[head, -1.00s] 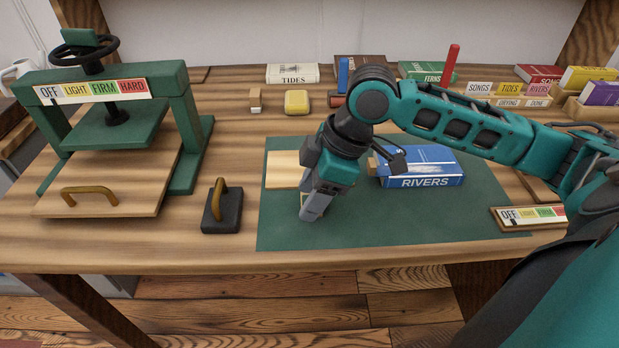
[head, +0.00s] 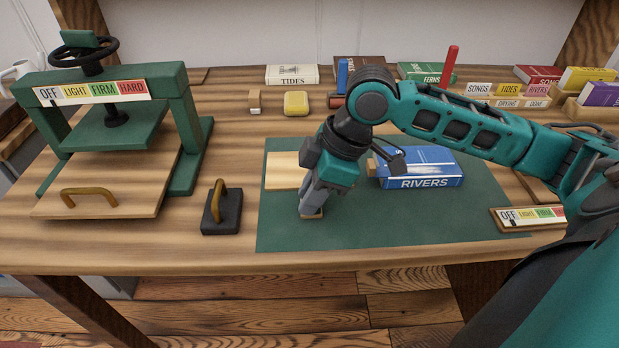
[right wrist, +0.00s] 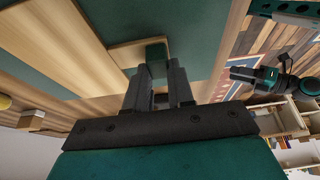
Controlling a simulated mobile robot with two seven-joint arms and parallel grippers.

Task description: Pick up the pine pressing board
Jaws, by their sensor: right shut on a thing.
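The pine pressing board shows as a small tan board (right wrist: 122,56) with a green block-like grip, in the right wrist view. My right gripper (right wrist: 158,76) is shut on that green grip. I cannot tell whether the board touches the mat.
A pale flat board (head: 284,170) lies on the green mat (head: 400,225). The blue RIVERS book (head: 425,168) lies to the right of my gripper. A black weight with a brass handle (head: 222,212) and the green press (head: 180,85) stand to the left.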

